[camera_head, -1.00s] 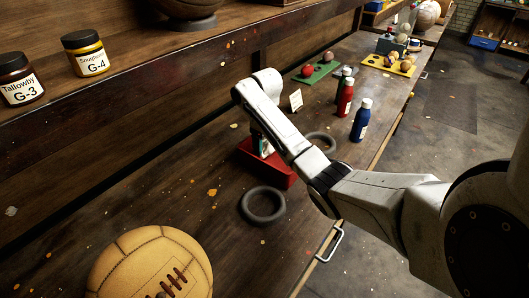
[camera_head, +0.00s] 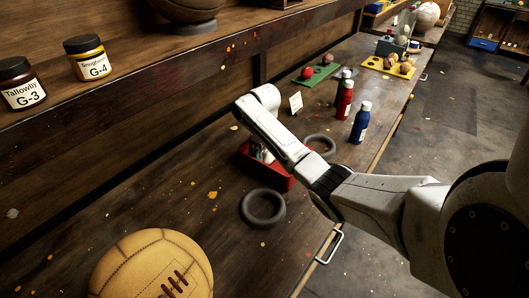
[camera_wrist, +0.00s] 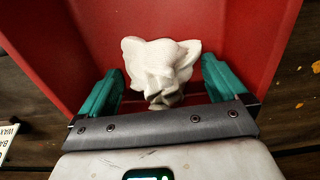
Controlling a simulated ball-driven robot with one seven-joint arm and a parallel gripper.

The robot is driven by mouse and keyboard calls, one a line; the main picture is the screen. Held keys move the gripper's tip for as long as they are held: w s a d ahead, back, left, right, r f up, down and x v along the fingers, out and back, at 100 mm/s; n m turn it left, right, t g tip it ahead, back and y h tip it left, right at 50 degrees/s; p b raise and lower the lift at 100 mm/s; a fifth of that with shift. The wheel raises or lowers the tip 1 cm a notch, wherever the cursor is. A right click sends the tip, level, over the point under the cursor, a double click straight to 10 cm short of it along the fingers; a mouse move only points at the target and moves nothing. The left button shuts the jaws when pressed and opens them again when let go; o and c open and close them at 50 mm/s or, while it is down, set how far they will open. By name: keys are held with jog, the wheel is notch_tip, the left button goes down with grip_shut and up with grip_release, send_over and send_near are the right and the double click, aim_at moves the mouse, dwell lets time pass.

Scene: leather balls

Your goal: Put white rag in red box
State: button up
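The white rag (camera_wrist: 160,68) is crumpled and shows in the wrist view against the red inside of the red box (camera_wrist: 255,25). My gripper (camera_wrist: 162,80) has its two teal fingers spread wide, one on each side of the rag. Strips of red show between the fingers and the rag's lower part. I cannot tell whether the rag rests on the box floor. In the head view the red box (camera_head: 277,180) stands on the workbench under my arm, which hides much of it and my fingers.
A dark ring (camera_head: 263,208) lies in front of the box, and another ring (camera_head: 321,145) lies behind it. A red bottle (camera_head: 344,101) and a blue bottle (camera_head: 361,122) stand to the right. A tan leather ball (camera_head: 152,262) is at the near left. A small card (camera_head: 296,103) stands behind.

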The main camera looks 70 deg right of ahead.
jog(key=shift+r, duration=0.15)
notch_tip(320, 180, up, 11)
jog(key=p, duration=0.2)
jog(key=shift+p, duration=0.3)
jog(key=shift+r+p, duration=0.55)
jog(key=shift+p, duration=0.05)
